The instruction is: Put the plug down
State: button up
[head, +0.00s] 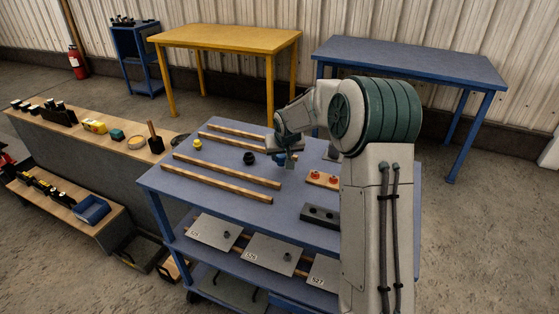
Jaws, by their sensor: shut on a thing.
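My gripper (281,158) is over the blue worktable (232,195), at the end of my arm reaching in from the right. It points down and is shut on the plug, which is mostly hidden; only a small dark blue shape shows at the fingertips. I cannot tell whether the plug touches the tabletop. A small yellow piece (197,144) stands farther left.
Wooden strips (227,178) lie across the worktable. A wooden block with red knobs (322,179) and a dark block with holes (321,215) are at right. Grey numbered plates (270,253) lie on the lower shelf. Bare tabletop shows between the strips.

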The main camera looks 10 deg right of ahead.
jog(key=shift+f, duration=1.25)
jog(key=shift+f, duration=0.2)
jog(key=o, duration=1.1)
jog(key=shift+r, duration=0.1)
